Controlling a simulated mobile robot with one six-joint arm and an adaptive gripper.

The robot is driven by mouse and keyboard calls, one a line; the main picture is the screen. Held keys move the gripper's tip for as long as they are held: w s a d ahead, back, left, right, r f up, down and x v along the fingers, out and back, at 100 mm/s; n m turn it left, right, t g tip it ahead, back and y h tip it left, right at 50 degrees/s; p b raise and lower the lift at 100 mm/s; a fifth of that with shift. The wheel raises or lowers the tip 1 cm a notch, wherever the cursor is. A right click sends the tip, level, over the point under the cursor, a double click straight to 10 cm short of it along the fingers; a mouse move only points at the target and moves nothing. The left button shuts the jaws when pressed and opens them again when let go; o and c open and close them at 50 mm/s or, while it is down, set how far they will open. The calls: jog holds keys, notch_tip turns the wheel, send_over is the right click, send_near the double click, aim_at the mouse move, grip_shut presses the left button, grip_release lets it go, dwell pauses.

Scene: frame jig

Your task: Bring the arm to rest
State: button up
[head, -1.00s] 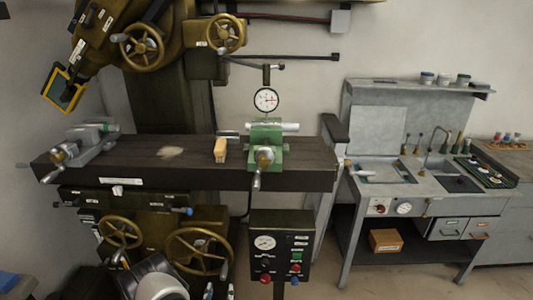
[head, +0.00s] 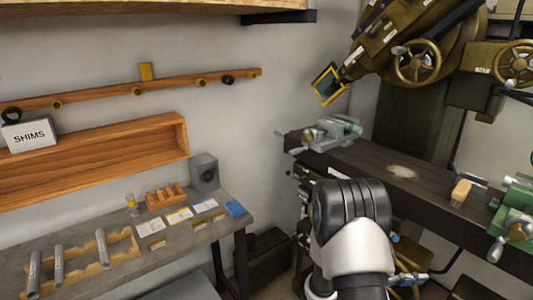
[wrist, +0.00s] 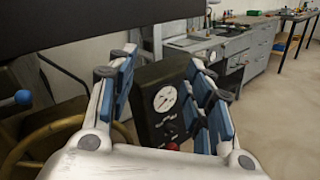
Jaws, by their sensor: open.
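My gripper (wrist: 160,105) shows in the wrist view with its blue-padded fingers spread apart and nothing between them. Beyond the fingers, in the same view, is the dark control box (wrist: 158,92) with a round white gauge; the frames do not show any contact with it. In the head view my own white and black arm link (head: 352,230) stands at the lower middle, in front of the milling machine's table (head: 375,160).
A workbench (head: 90,262) with racks is at left, below a wooden shelf (head: 90,165). Open floor (wrist: 265,115) lies right in the wrist view.

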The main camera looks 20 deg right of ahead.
jog(key=s+a+r+m+g+y, duration=0.2)
jog(key=s+a+r+m+y, duration=0.6)
jog(key=a, duration=0.2)
jog(key=a+r+m+t+y, duration=0.1)
jog(key=a+r+t+y, duration=0.2)
jog(key=a, duration=0.8)
jog(key=a+r+m+t+y, duration=0.2)
jog(key=a+t+y, duration=0.5)
jog(key=a, duration=0.4)
jog(key=shift+a+r+m+t, duration=0.3)
jog(key=shift+a+r+t, duration=0.1)
jog(key=shift+r+t, duration=0.15)
jog(key=shift+s, duration=0.1)
jog(key=shift+c, duration=0.6)
